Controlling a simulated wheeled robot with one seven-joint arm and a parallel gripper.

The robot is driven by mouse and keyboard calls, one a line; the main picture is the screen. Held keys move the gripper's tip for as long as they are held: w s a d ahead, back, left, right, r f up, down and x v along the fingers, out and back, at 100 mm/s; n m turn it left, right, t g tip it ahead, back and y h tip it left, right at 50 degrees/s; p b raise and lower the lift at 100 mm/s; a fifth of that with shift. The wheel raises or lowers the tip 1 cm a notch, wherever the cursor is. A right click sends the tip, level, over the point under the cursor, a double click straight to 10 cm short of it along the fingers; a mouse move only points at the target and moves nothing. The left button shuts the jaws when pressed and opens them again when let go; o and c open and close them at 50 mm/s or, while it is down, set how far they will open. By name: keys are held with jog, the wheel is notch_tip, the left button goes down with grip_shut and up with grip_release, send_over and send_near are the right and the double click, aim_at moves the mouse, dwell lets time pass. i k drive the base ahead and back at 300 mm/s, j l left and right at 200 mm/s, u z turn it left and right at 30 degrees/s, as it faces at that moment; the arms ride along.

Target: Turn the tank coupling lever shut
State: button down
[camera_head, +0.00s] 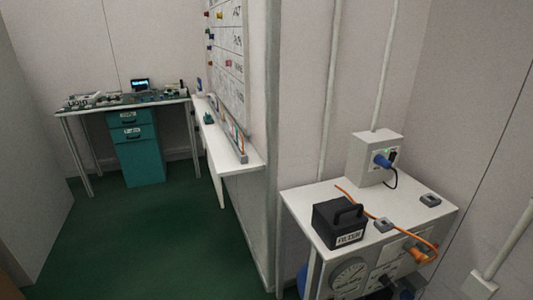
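I cannot make out a tank coupling lever for certain. An orange fitting (418,256) sits on the front of the white cabinet (300,209) at the lower right, where an orange hose (375,210) comes down to it. Dark fittings (384,284) show lower on that front, cut by the bottom edge. A small blue rounded shape (303,281) shows at the cabinet's left side; I cannot tell whether it is a tank. My gripper is not in view.
A black box marked FILTER (338,224) stands on the cabinet, with a wall box and blue plug (382,160) behind. A round gauge (348,279) is on the front. A narrow shelf (240,166) juts out. Green floor (170,235) is clear towards the far desk (75,112).

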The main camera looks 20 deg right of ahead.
aim_at(422, 248)
jog(key=l+z, duration=0.2)
jog(key=l, duration=0.3)
jog(key=i+l+z, duration=0.2)
jog(key=l, duration=0.25)
jog(key=i+l+z, duration=0.2)
jog(key=l, duration=0.25)
jog(key=k+j+u, duration=0.2)
jog(key=i+l+z, duration=0.2)
jog(key=k+l, duration=0.05)
jog(key=k, duration=0.05)
